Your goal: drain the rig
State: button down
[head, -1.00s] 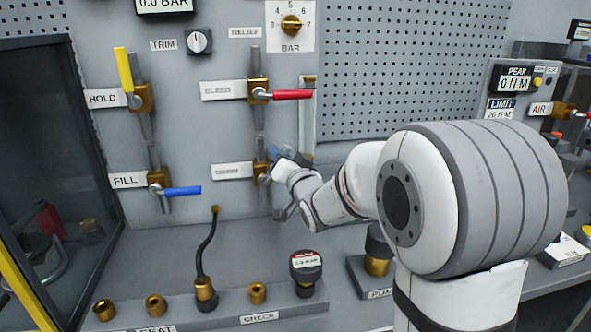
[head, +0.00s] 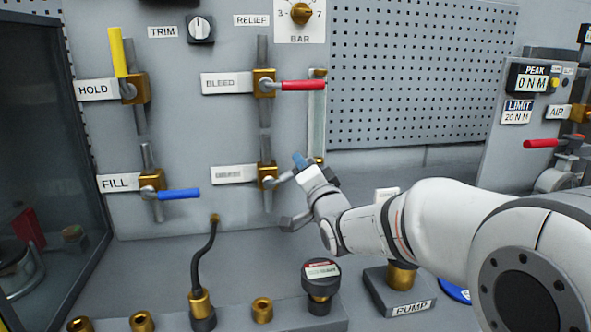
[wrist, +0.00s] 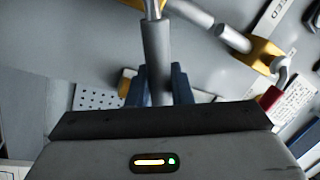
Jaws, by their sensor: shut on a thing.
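The lower right valve (head: 266,176) is a brass body on a vertical grey pipe. The label beside it (head: 233,173) is too blurred to read. Its grey lever stem (head: 285,177) runs right and slightly up to my gripper (head: 302,164). In the wrist view the grey lever (wrist: 156,50) runs between the two dark blue fingers of my gripper (wrist: 161,85), which are shut on it. The bleed valve (head: 264,82) above has a red lever (head: 303,85) pointing right; a red lever also shows in the wrist view (wrist: 269,97).
The fill valve's blue lever (head: 179,194) points right and the hold valve's yellow lever (head: 118,52) points up. A clear upright tube (head: 316,118) stands close to the gripper. Below are a black hose (head: 204,252), a black-capped fitting (head: 321,282) and the pump (head: 402,285).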

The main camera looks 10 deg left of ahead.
jog(key=shift+d+f, duration=0.1)
jog(key=c, duration=1.3)
grip_release()
jog(key=shift+s, duration=0.1)
jog(key=shift+c, duration=0.2)
jog(key=shift+s, duration=0.1)
jog(key=r+v, duration=0.3)
jog(key=v, duration=1.1)
jog(key=shift+s+d+f, duration=0.25)
jog(key=shift+s+f, duration=0.05)
jog(key=shift+s, duration=0.2)
jog(key=shift+c, duration=0.2)
